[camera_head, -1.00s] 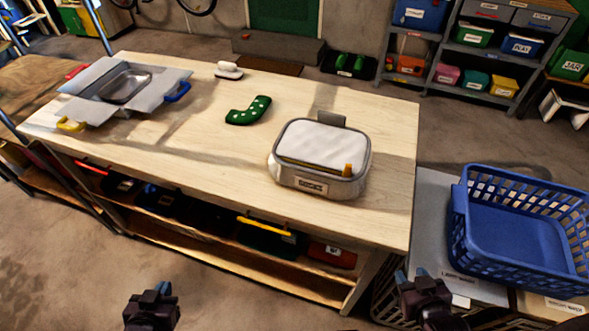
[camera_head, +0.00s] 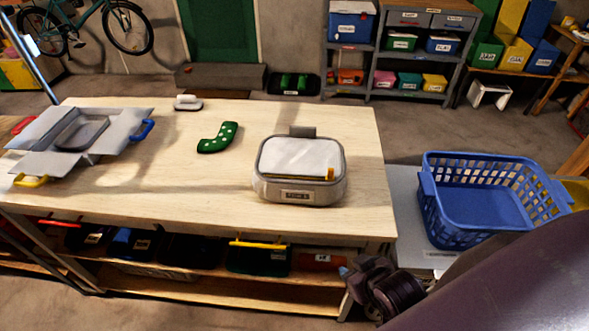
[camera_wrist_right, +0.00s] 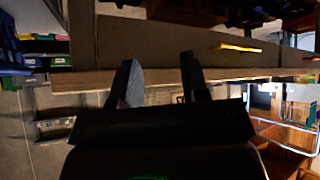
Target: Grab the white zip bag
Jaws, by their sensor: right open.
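The white zip bag (camera_head: 300,157) sits on the wooden workbench, right of its middle. It has a white top, grey sides, a front label and a yellow zip pull at its front right corner. My right gripper (camera_head: 352,272) is low in front of the bench's right end, below the bench top and apart from the bag. In the right wrist view its two fingers (camera_wrist_right: 160,78) are spread with nothing between them. I cannot make out the bag in that view. My left gripper is out of view.
The workbench (camera_head: 110,200) also holds a green spotted sock-like item (camera_head: 218,138), a white brush (camera_head: 188,103) and an open grey box (camera_head: 40,160) at left. A blue basket (camera_head: 480,205) stands to the right. Bench space around the bag is clear.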

